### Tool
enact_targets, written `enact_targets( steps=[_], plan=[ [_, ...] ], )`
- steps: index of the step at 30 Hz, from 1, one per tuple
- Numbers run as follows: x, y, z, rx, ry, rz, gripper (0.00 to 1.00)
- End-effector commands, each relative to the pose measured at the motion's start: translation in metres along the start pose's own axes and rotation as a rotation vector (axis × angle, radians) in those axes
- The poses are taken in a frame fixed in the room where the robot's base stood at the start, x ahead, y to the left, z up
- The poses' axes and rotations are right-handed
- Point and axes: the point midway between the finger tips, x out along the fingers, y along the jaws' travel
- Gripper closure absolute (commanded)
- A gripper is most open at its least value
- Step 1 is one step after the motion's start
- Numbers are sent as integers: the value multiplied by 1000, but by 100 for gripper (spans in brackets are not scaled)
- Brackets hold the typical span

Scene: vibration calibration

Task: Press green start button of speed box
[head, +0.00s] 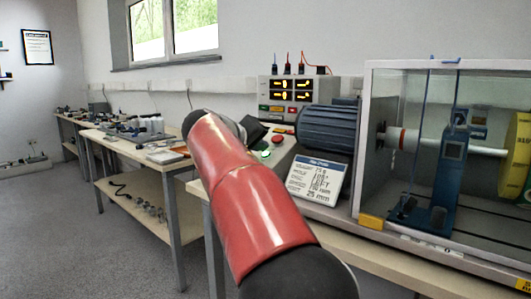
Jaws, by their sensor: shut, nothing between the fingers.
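The green start button (265,154) glows on the sloped, pale top of the speed box, just right of my red arm. A red button (277,140) sits a little above it, to the right. My arm covers the left part of the box. My gripper (256,136) shows only as a small dark shape past my wrist, close above and left of the green button. It is shut and empty. My arm hides most of it, and I cannot tell whether it touches the button.
A blue-grey motor (327,128) and a white data plate (316,178) stand to the right. A clear-walled rig (370,140) fills the far right. A meter unit (292,90) stands behind. A long bench (168,176) with tools runs left; the floor there is open.

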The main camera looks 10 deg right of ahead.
Motion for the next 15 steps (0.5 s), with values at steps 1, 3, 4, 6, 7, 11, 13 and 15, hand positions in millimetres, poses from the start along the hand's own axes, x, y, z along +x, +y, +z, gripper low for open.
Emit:
enact_targets(
  steps=[1, 3, 4, 6, 7, 11, 13, 15],
  plan=[
    [-2, 2, -2, 0, 1, 0, 100],
    [-4, 3, -3, 0, 1, 0, 100],
    [-4, 3, -3, 0, 1, 0, 100],
    [-4, 2, -3, 0, 1, 0, 100],
    [-3, 2, -2, 0, 1, 0, 100],
    [-3, 3, -3, 0, 1, 0, 100],
    [-4, 4, -4, 1, 2, 0, 100],
    [-7, 6, -6, 1, 2, 0, 100]
  ],
)
